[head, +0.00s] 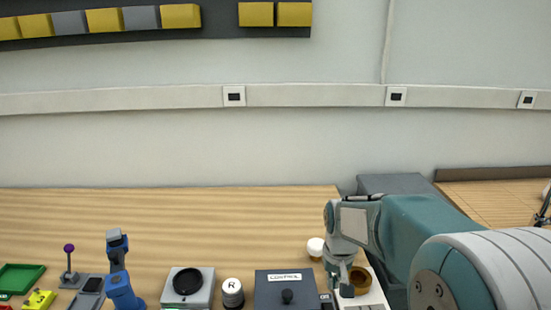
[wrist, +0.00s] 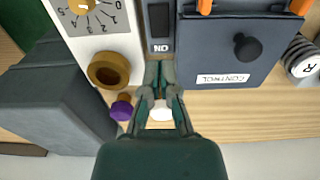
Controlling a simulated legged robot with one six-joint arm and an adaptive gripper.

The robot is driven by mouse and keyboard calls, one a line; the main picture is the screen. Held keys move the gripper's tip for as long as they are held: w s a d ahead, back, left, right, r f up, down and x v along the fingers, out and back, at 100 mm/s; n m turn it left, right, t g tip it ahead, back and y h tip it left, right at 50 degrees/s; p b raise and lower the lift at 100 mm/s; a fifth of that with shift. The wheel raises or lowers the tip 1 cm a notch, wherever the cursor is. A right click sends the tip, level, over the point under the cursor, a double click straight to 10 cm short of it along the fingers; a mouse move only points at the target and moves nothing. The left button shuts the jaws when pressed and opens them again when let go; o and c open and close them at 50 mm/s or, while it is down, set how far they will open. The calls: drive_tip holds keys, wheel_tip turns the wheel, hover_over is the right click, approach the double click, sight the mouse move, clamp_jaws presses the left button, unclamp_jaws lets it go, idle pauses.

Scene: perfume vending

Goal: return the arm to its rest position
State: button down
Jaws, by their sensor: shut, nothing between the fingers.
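My arm reaches in from the right of the head view, and my gripper (head: 346,291) points down over the front of the table. In the wrist view my gripper (wrist: 160,72) is shut and empty, its fingertips together near the edge of the dark box marked CONTROL (wrist: 225,50). That box also shows in the head view (head: 268,290), just left of my gripper. A white-topped item (head: 316,246) stands behind my gripper and is partly hidden by my fingers in the wrist view (wrist: 161,113). A purple-topped item (wrist: 121,108) is beside it.
A pale dial panel (wrist: 108,38) with a brown ring (wrist: 109,70) lies beside my gripper. A grey cabinet (head: 395,184) stands at the table's right end. An R-marked cylinder (head: 232,292), blue device (head: 118,275) and green tray (head: 20,278) are left. The back of the table is clear.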

drive_tip(key=s+r+t, duration=0.2)
drive_tip(key=s+r, duration=0.3)
drive_tip(key=s, duration=0.5)
drive_tip(key=s+r+t, duration=0.3)
drive_tip(key=s+r, duration=0.3)
drive_tip(key=s, duration=0.4)
drive_tip(key=shift+r, duration=0.1)
